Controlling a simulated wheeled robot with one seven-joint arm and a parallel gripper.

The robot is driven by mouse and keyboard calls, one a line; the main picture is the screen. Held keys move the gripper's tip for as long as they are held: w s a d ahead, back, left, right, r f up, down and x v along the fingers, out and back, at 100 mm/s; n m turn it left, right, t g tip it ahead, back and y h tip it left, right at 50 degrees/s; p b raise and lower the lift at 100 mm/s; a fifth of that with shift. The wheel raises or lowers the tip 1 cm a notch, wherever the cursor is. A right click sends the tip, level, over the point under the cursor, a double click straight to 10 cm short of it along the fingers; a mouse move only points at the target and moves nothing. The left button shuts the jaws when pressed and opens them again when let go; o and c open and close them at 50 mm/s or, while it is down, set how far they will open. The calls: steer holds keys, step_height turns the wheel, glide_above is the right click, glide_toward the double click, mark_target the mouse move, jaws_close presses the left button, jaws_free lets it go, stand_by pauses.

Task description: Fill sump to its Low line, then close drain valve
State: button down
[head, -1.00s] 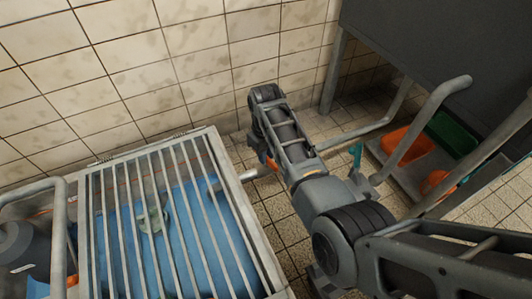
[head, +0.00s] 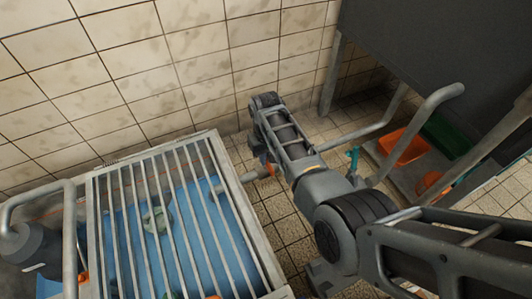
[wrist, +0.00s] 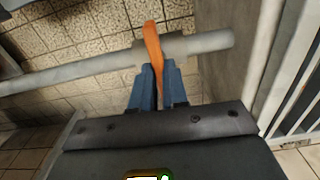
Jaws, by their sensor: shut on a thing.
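The sump (head: 222,160) is a tank under a pale bar grate at the lower left of the head view. Blue water (head: 190,235) and a greenish round object (head: 157,219) show between the bars. An orange line crosses its inner back wall, but I cannot read any level label. A grey drain pipe (wrist: 75,78) leaves the sump's right side. The drain valve's orange handle (wrist: 153,42) lies crosswise over this pipe in the wrist view. My gripper (wrist: 158,85) is shut on the handle's near end with its blue fingers. In the head view my arm partly hides the valve.
A tiled wall (head: 120,70) stands close behind the sump. A rack at the right holds an orange bin (head: 402,147) and a green bin (head: 450,137). Grey tube rails (head: 415,125) stand near my arm. A dark grey machine (head: 30,245) sits left of the sump.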

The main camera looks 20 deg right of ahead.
steer(key=c, duration=1.2)
jaws_free()
steer(key=shift+o, duration=0.2)
step_height(320, 180, up, 8)
steer(key=p, duration=0.4)
steer(key=shift+f, duration=0.1)
